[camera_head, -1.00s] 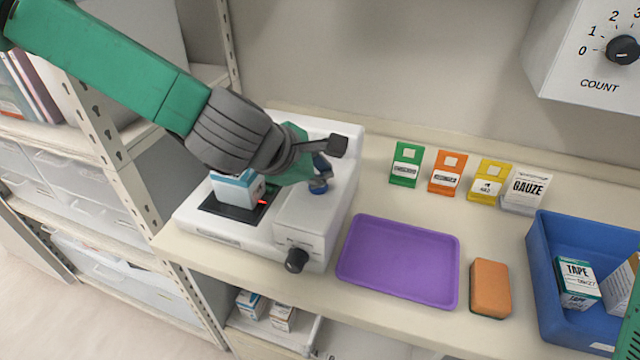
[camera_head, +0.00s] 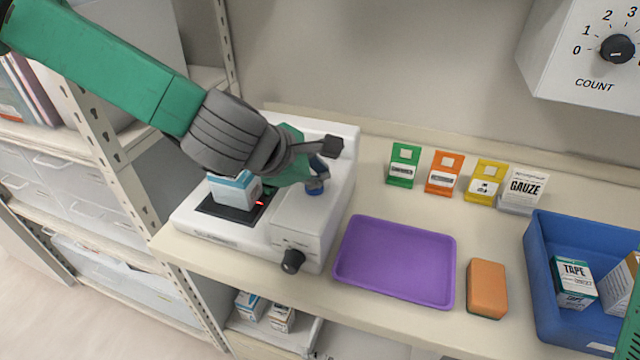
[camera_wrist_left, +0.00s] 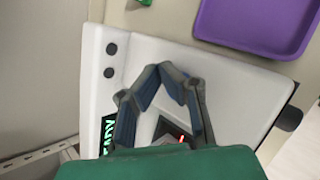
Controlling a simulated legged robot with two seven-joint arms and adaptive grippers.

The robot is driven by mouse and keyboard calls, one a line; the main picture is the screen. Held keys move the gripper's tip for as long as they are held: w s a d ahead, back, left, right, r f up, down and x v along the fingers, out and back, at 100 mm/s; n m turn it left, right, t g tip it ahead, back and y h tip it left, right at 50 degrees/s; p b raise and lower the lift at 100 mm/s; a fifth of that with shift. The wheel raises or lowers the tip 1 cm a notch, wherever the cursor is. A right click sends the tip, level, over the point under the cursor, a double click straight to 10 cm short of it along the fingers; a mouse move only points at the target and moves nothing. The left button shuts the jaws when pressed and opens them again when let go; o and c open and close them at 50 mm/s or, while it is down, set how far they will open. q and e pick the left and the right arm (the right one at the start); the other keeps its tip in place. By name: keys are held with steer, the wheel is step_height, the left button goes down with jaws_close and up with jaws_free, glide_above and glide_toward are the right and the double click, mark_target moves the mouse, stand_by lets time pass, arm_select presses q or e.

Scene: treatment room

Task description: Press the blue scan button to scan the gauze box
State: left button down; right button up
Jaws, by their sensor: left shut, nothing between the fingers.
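The white scanner (camera_head: 305,222) stands on the counter at left, with a black scan plate (camera_head: 213,208) and a small red light on it. The gauze box (camera_head: 232,190), white and blue, sits on that plate, partly covered by my left arm. The blue scan button (camera_head: 315,189) shows on the raised part of the scanner. My left gripper (camera_head: 318,176) is shut and empty, its fingertips right above the button; I cannot tell whether they touch it. In the left wrist view the closed fingers (camera_wrist_left: 172,72) hide the button, and a dark display (camera_wrist_left: 108,130) shows green characters.
A purple tray (camera_head: 396,298), an orange sponge (camera_head: 487,288) and a blue bin (camera_head: 540,275) with a tape box (camera_head: 573,282) lie to the right. A metal shelf post (camera_head: 120,180) stands at left.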

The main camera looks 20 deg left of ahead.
arm_select(q)
steer(key=shift+a+f, duration=0.2)
steer(key=shift+a, duration=0.25)
steer(key=shift+a+f, duration=0.2)
steer(key=shift+a, duration=0.25)
steer(key=shift+s+a+f, duration=0.1)
steer(key=shift+a, duration=0.3)
steer(key=shift+d, duration=0.75)
steer(key=shift+a+f+b, duration=0.3)
steer(key=shift+a+b, duration=0.1)
steer(key=shift+a, duration=0.25)
steer(key=shift+d+r, duration=0.15)
steer(key=shift+d, duration=0.35)
steer(key=shift+d+r+p, duration=0.25)
steer(key=shift+r+p, duration=0.2)
steer(key=shift+p, duration=0.05)
steer(key=shift+d+r, duration=0.1)
steer(key=shift+r, duration=0.2)
arm_select(e)
steer(key=shift+a+r, duration=0.4)
steer(key=shift+r, duration=0.05)
